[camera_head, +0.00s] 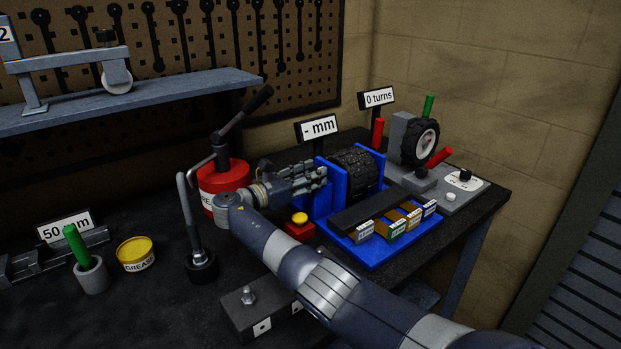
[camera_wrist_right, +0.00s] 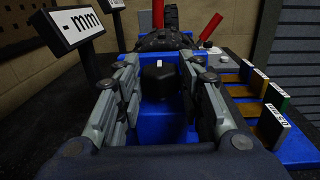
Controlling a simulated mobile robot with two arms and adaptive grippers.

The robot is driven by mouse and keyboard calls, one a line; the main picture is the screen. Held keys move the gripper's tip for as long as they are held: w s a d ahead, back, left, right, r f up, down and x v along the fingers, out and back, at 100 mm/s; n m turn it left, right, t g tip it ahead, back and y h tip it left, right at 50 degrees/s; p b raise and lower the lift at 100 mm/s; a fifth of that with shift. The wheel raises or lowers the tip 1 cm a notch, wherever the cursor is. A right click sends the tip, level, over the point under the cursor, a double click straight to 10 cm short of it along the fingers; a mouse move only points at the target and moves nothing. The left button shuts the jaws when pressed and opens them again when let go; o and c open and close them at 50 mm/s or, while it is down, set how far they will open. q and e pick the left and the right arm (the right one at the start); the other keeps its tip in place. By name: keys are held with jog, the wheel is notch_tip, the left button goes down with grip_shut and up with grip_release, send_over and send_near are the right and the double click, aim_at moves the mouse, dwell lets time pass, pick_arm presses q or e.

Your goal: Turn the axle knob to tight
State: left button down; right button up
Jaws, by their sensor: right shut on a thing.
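The axle knob (camera_wrist_right: 158,82) is a black faceted knob with a small white mark at its top, on the blue stand (camera_wrist_right: 160,128) in the right wrist view. My right gripper (camera_wrist_right: 158,90) has one finger on each side and is shut on the knob. In the head view my right gripper (camera_head: 322,174) reaches in against the left side of the blue stand (camera_head: 323,203), which holds a black tyre (camera_head: 357,170). The knob is hidden there behind the fingers. My left gripper is not in view.
A "- mm" sign (camera_head: 318,128) and a "0 turns" sign (camera_head: 377,98) stand behind. A red jar (camera_head: 222,178) stands left of the gripper, a yellow button (camera_head: 299,218) below it. Labelled blocks (camera_head: 389,231) lie in front of the tyre. A grease tin (camera_head: 135,253) stands at left.

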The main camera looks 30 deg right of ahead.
jog(key=shift+r, duration=0.1)
jog(key=o, duration=0.8)
jog(key=shift+r, duration=0.1)
notch_tip(320, 180, up, 10)
jog(key=shift+f, duration=0.1)
